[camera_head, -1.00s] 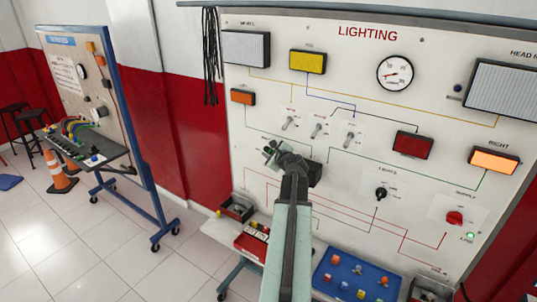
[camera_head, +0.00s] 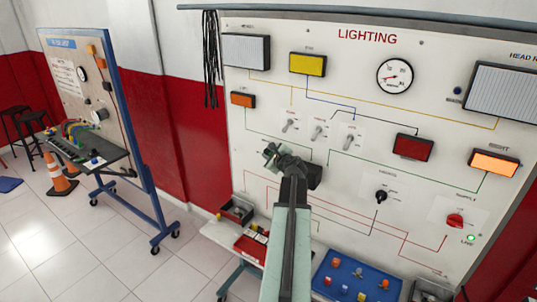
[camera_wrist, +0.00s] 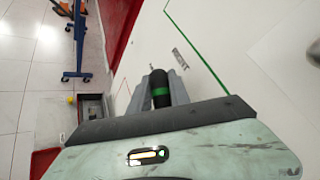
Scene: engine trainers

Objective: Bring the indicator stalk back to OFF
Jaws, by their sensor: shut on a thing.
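The indicator stalk (camera_wrist: 160,90), a dark rod with a green band, shows in the wrist view between the two grey fingers of my gripper (camera_wrist: 162,90). The fingers are shut on it. In the head view my gripper (camera_head: 271,157) is at the lower left part of the white LIGHTING board (camera_head: 370,75) and hides most of the stalk there. The OFF mark cannot be read. The orange lamp marked RIGHT (camera_head: 494,163) is lit; the orange lamp at the left (camera_head: 243,99) looks unlit.
Several toggle switches (camera_head: 318,132) sit just above my gripper. A black rotary knob (camera_head: 380,196) and a red knob (camera_head: 455,220) are to the right. Below are a blue tray (camera_head: 322,270) and a red box (camera_head: 246,246). Open floor lies left.

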